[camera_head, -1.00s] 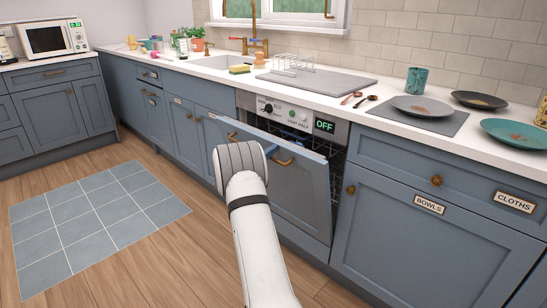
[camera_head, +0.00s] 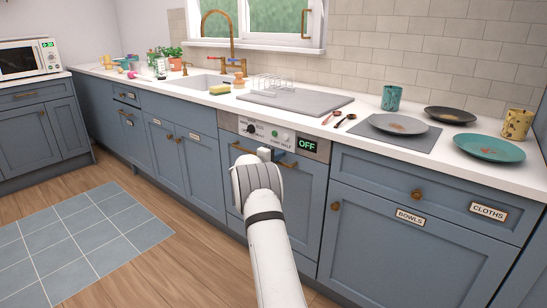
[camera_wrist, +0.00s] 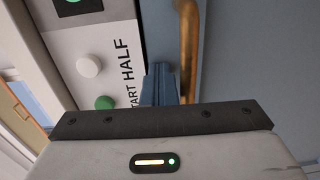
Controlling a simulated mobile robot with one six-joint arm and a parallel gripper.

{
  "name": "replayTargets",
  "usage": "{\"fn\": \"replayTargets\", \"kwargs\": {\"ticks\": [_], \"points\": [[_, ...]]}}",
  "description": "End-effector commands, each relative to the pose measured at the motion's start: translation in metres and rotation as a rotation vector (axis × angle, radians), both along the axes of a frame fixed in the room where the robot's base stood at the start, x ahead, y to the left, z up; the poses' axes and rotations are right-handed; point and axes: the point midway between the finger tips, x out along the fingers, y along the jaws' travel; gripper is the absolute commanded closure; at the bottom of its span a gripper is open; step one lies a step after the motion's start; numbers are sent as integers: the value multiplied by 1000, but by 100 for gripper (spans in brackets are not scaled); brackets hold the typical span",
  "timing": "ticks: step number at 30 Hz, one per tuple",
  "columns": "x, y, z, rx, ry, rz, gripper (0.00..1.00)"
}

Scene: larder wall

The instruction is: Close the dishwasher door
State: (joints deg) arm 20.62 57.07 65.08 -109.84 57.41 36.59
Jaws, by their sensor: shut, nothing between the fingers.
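The dishwasher door (camera_head: 303,188) is a blue panel with a brass handle, under a grey control panel (camera_head: 272,136) with an OFF display. In the head view the door stands upright, flush with the neighbouring cupboard fronts, with no gap showing at its top. My gripper (camera_head: 264,153) is at the door's top edge near the handle, partly hidden by my arm. In the wrist view my shut gripper (camera_wrist: 162,84) is empty, beside the brass handle (camera_wrist: 189,50) and close to the control panel (camera_wrist: 95,60). I cannot tell whether the fingertips touch the door.
The counter (camera_head: 335,118) above holds a dish rack (camera_head: 273,85), a grey plate (camera_head: 398,124), a teal plate (camera_head: 489,148) and cups. Cupboards flank the dishwasher. A tiled mat (camera_head: 80,245) lies on the open wooden floor at left.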

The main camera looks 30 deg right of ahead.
Motion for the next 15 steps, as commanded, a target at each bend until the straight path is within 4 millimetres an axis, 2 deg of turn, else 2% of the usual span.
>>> {"fn": "replayTargets", "kwargs": {"ticks": [1, 5, 10, 11, 15], "points": [[1, -6, 16, -16, -19, 10, 100], [-2, 8, 14, -16, -20, 7, 100], [-13, 46, 8, -12, -13, 0, 100], [-14, 54, 15, -12, -10, 3, 100], [-24, 88, 14, -10, -8, 2, 100]]}}
